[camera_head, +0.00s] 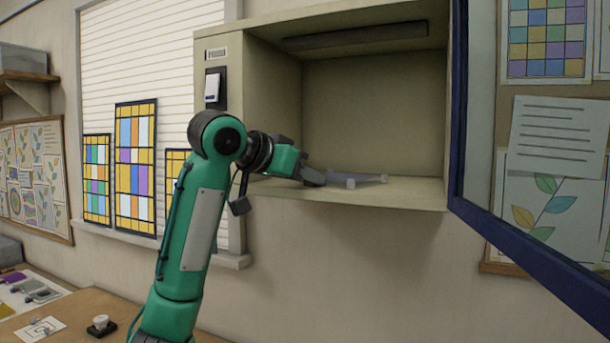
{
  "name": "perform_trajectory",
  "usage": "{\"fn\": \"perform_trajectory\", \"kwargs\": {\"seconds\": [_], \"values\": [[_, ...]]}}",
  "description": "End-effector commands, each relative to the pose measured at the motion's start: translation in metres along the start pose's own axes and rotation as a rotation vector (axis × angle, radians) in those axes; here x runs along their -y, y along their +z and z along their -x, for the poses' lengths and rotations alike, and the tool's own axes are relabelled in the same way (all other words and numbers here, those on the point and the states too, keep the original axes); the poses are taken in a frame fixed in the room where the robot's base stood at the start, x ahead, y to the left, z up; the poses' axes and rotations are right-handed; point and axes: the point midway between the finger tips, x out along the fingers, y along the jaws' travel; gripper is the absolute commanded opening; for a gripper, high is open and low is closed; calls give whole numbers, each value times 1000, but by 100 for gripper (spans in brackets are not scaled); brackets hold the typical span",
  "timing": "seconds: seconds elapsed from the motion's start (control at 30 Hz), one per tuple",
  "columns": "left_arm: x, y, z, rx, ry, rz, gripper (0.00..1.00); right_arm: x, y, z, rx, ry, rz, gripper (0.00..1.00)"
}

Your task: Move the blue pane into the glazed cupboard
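The glazed cupboard (375,115) is a beige box on the wall. Its blue-framed glass door (459,110) stands open to the right. My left arm reaches up from the lower left, and my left gripper (318,178) is inside the cupboard opening, low over its floor. A thin, pale blue-grey flat piece (350,176), which looks like the blue pane, lies just beyond the gripper, at or close above the cupboard floor. I cannot tell if the fingers grip it or are apart from it. My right gripper is not in view.
Two small pale blocks show beside the flat piece, one nearer (351,184) and one at its right end (384,178). The open door fills the right side. A table (85,307) with small items is at lower left. The cupboard's upper space is empty.

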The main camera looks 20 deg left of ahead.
Motion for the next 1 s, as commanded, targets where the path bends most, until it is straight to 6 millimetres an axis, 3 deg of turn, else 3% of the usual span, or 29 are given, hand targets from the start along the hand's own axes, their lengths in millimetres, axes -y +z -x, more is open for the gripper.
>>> {"fn": "perform_trajectory", "kwargs": {"seconds": [0.07, 0.47, 1.0], "values": [[0, 0, 0, 0, 0, 0, 45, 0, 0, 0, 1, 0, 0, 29], [0, -2, 6, -1, -1, 0, 45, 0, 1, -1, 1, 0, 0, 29], [0, -2, 107, -3, -1, -1, 45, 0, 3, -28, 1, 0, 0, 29]]}}
